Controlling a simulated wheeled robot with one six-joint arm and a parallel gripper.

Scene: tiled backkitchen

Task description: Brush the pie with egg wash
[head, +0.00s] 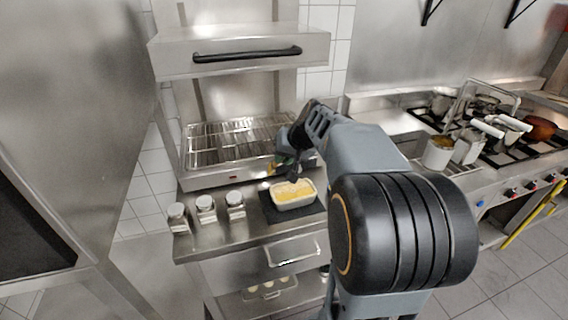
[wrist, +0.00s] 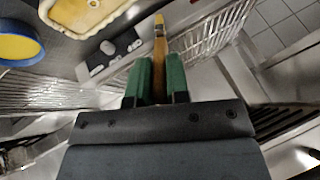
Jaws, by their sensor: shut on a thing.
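The pie (head: 293,202) sits in a pale rectangular dish on a dark mat (head: 273,212) on the steel counter; its pale yellow top shows at the upper left of the wrist view (wrist: 88,14). A bowl of yellow egg wash (wrist: 17,46) with a blue rim is at the left edge of the wrist view; I cannot clearly make it out in the head view. My gripper (wrist: 159,82) has green fingers shut on a wooden-handled brush (wrist: 160,38). The brush's bristles are not clearly visible. In the head view my gripper is behind the pie, partly hidden by my arm.
Several small lidded jars, one being the left jar (head: 178,218), stand left of the mat. A grill with a wire rack (head: 220,142) stands behind the pie.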

